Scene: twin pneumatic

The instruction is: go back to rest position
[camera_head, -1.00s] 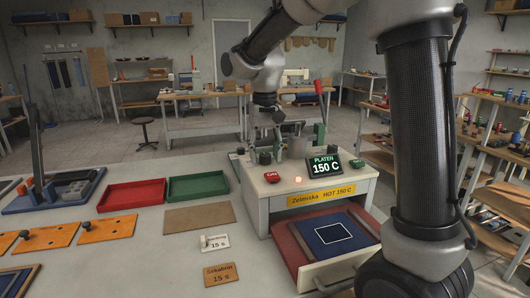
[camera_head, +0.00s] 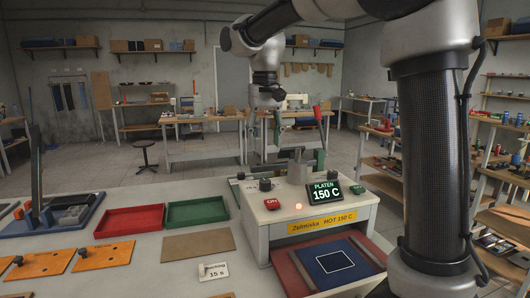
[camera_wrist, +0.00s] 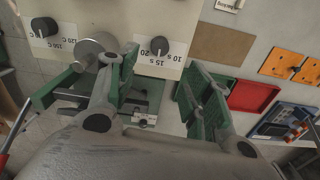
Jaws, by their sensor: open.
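My gripper (camera_head: 265,125) hangs fingers-down, open and empty, above the rear of the press (camera_head: 310,226). In the wrist view its two green-padded fingers (camera_wrist: 160,90) stand apart with nothing between them. The press has a lit display (camera_head: 325,191) reading PLATEN 150 C and a yellow HOT 150 C label. Its red drawer (camera_head: 290,272) is pulled out at the front and holds a blue pad (camera_head: 337,262) with a dark square outlined in white. In the wrist view, dial knobs (camera_wrist: 159,46) show on the press near the fingers.
A red tray (camera_head: 130,220) and a green tray (camera_head: 197,211) sit on the bench left of the press. A red-handled lever (camera_head: 318,112) stands behind the press.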

